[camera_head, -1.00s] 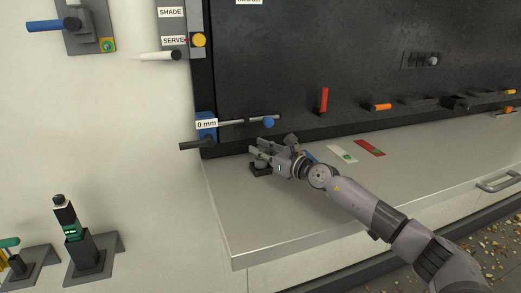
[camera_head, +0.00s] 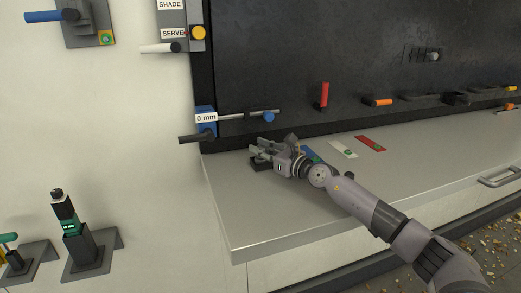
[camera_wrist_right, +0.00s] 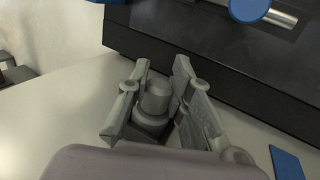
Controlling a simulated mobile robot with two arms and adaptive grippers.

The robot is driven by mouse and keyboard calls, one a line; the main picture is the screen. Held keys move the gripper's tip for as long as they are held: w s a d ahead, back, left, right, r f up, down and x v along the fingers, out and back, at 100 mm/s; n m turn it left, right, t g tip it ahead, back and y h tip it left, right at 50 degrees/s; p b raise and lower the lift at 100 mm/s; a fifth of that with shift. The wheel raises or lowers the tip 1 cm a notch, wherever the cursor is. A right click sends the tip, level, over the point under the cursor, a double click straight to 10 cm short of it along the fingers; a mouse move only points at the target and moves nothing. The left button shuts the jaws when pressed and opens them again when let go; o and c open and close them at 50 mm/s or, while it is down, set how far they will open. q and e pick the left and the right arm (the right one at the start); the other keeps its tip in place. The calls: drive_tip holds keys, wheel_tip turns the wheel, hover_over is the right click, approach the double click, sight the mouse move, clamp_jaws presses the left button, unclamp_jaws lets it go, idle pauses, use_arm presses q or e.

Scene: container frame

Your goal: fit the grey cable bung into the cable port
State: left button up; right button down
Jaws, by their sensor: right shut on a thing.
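The grey cable bung (camera_wrist_right: 156,97) is a stubby, stepped cylinder with a rounded top, standing between the fingers in the right wrist view. My right gripper (camera_head: 262,150) is shut on it, low over the left end of the pale counter; it also shows in the right wrist view (camera_wrist_right: 160,105). A dark block (camera_head: 259,164) lies on the counter under the fingertips, and a dark part shows below the bung in the wrist view. I cannot tell whether this is the cable port or whether the bung touches it. My left gripper is not in view.
The counter (camera_head: 270,215) is clear in front of the arm. Behind stands a dark panel with a blue clamp and rod (camera_head: 240,116) close above the gripper. A blue card (camera_wrist_right: 286,163), a white card (camera_head: 342,149) and a red card (camera_head: 370,143) lie to the right.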

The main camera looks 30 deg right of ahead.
drive_tip(key=shift+f, duration=0.25)
drive_tip(key=c, duration=1.8)
unclamp_jaws()
drive_tip(key=shift+c, duration=0.2)
drive_tip(key=o, duration=0.4)
drive_tip(key=shift+o, duration=0.4)
drive_tip(key=shift+r, duration=0.1)
drive_tip(key=shift+s, duration=0.1)
drive_tip(key=v, duration=1)
drive_tip(key=shift+v, duration=0.9)
